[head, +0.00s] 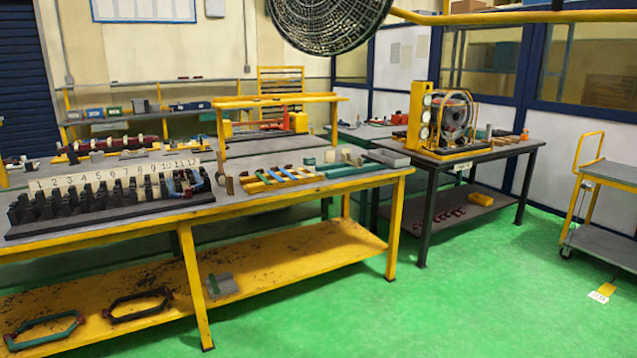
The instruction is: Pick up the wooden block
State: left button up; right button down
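I cannot tell for certain which thing is the wooden block. A small brown piece (229,185) stands upright on the near workbench (330,192), just right of the numbered rack. A wood-coloured piece (523,135) sits at the right end of the far table (460,158); both are too small to identify. Neither of my grippers shows in the head view.
A black rack with a strip numbered 1 to 12 (115,180) fills the bench's left part. Coloured strips (285,175) lie right of it. A yellow-framed machine (440,120) stands on the far table. A trolley (610,175) is at right. Green floor (470,290) is clear.

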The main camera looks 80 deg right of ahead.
aim_at(229, 183)
jog(key=z, duration=2.15)
jog(key=i+u, duration=0.15)
jog(key=i, duration=0.5)
jog(key=i+l+u, duration=0.15)
jog(key=i, duration=0.5)
